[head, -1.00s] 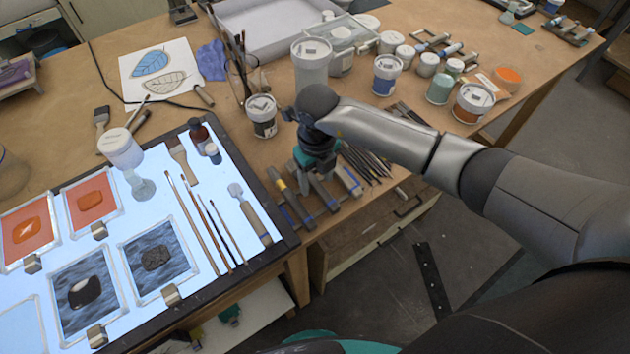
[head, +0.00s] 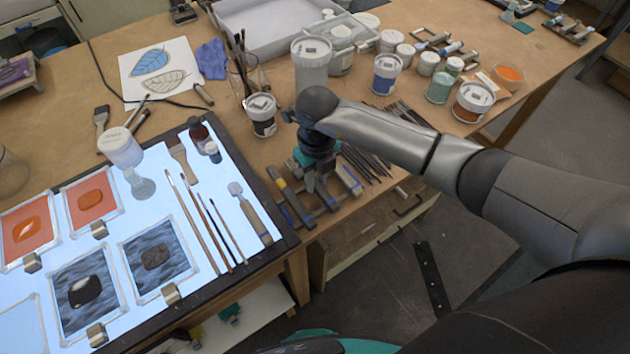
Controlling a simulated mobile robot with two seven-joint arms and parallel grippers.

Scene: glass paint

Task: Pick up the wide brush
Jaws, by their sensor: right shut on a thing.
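My right gripper (head: 316,186) points down over a low rack (head: 308,222) at the table's front edge, just right of the light panel. Its jaws are shut around the middle handle in the rack, which I take to be the wide brush (head: 327,197). The fingers and wrist hide much of it, and its bristles cannot be made out. It appears still in the rack, between a yellow-banded handle (head: 290,200) on the left and a blue-banded one (head: 350,181) on the right. My left gripper is not in view.
The light panel (head: 268,222) on the left carries thin brushes (head: 208,225), a flat brush (head: 184,163) and painted glass panes. Jars, including a white-lidded one (head: 262,116), stand behind the gripper. Several dark thin tools (head: 366,165) lie close on its right.

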